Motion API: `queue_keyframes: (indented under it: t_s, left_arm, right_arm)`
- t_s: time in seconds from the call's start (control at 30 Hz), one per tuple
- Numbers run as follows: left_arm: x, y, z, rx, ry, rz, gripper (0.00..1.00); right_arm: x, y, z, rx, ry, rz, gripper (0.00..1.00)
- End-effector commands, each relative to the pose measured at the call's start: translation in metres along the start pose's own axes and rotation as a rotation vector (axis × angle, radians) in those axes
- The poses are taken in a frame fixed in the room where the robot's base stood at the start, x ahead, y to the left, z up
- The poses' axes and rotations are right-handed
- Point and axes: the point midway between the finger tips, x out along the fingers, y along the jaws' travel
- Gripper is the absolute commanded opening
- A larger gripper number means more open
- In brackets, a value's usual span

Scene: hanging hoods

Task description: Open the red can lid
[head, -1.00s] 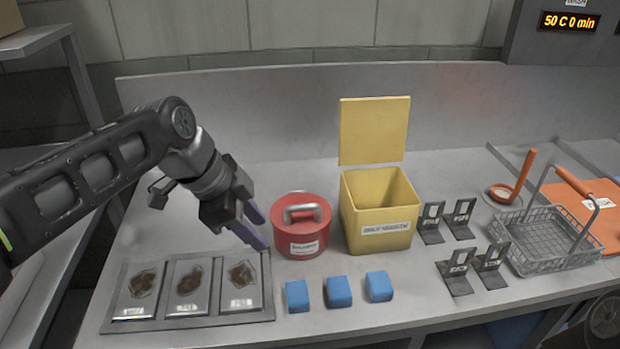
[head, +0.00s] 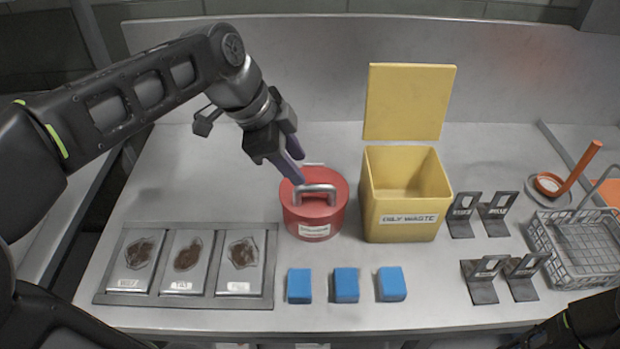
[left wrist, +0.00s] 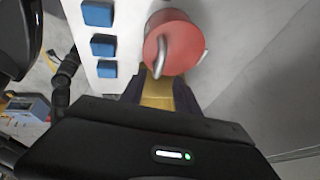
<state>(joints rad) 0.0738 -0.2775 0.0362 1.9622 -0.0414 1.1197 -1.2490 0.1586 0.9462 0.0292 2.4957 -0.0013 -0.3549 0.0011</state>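The red can (head: 314,218) stands upright on the steel table, with its red lid (head: 333,197) on and a silver arched handle (head: 316,189) on top. It also shows in the left wrist view (left wrist: 180,28). My left gripper (head: 297,166) is over the back left of the lid, its purple-grey fingers apart and pointing down toward the handle. In the left wrist view the handle (left wrist: 161,56) lies beyond the open, empty fingers. Whether a finger touches the handle I cannot tell. My right gripper does not show; only a dark piece of my arm shows at the bottom right.
A yellow oily-waste bin (head: 405,225) with its lid raised stands right of the can. Several blue blocks (head: 345,284) lie in front. A tray (head: 190,302) with labelled plates is at front left. Metal brackets (head: 480,280) and a wire basket (head: 575,250) are at right.

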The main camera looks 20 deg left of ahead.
Motion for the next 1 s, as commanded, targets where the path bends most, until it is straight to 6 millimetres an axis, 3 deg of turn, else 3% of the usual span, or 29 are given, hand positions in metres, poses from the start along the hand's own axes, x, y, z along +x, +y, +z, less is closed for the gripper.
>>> queue_keyframes:
  t_s: [0.3, 0.5, 0.8, 1.0]
  left_arm:
    - [0.046, 0.002, 0.0, 0.0, -0.002, 0.006, 0.38]
    - [0.067, 0.001, 0.0, 0.0, -0.001, 0.002, 0.38]
    - [0.07, 0.001, 0.0, 0.0, 0.0, 0.001, 0.38]
    - [0.07, 0.001, 0.0, 0.0, 0.0, 0.001, 0.22]
  right_arm:
    - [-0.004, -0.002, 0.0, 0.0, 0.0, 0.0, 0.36]
    - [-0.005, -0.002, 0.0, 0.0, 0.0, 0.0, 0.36]
    - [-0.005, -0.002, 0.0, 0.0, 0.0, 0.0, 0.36]
    - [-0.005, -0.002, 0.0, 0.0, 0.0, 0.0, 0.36]
